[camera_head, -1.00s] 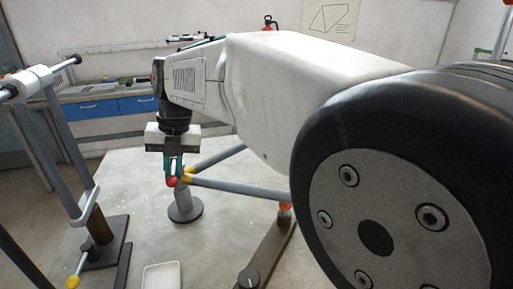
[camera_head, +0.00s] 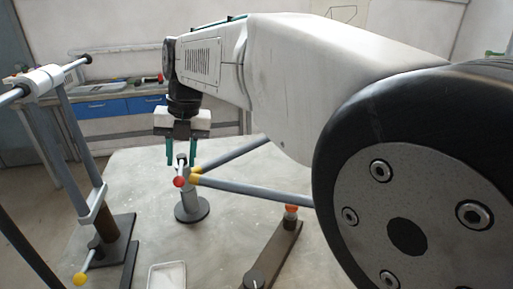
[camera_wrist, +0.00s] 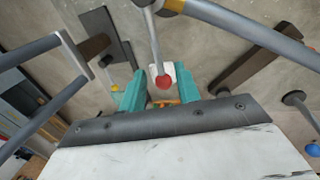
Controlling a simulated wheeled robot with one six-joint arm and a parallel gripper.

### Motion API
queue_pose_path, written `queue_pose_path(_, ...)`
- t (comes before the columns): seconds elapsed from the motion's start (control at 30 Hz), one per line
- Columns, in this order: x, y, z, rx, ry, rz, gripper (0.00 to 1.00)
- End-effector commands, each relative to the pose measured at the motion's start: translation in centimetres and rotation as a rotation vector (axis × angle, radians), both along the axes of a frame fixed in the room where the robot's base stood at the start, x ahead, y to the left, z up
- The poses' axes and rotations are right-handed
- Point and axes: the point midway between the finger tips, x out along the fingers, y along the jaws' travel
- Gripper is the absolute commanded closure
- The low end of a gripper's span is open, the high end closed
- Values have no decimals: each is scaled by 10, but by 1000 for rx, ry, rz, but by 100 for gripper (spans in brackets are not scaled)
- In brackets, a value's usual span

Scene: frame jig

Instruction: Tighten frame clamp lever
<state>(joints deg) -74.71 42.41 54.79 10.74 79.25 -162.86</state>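The lever is a thin light rod with a red ball knob (camera_head: 179,182), beside the yellow-collared frame joint (camera_head: 195,174) above a round-based stand (camera_head: 191,210). My gripper (camera_head: 181,163) points down over it, its two teal fingers spread wide. In the wrist view the red knob (camera_wrist: 163,82) shows between the fingers of my gripper (camera_wrist: 161,90), with gaps on both sides. The fingers hold nothing.
Grey frame tubes (camera_head: 255,190) run right from the joint. A brown support bar with an orange knob (camera_head: 291,208) stands at right. At left is a frame post (camera_head: 75,150) and a yellow knob (camera_head: 79,280). A white tray (camera_head: 167,276) lies in front on the table.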

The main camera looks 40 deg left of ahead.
Motion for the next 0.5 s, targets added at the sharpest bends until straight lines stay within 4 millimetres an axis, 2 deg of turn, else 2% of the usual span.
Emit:
queue_pose_path(0.03,2,-1,10,2,0,0,67)
queue_pose_path(0.2,6,-3,32,1,-1,0,67)
queue_pose_path(0.5,8,-5,41,-1,1,-1,67)
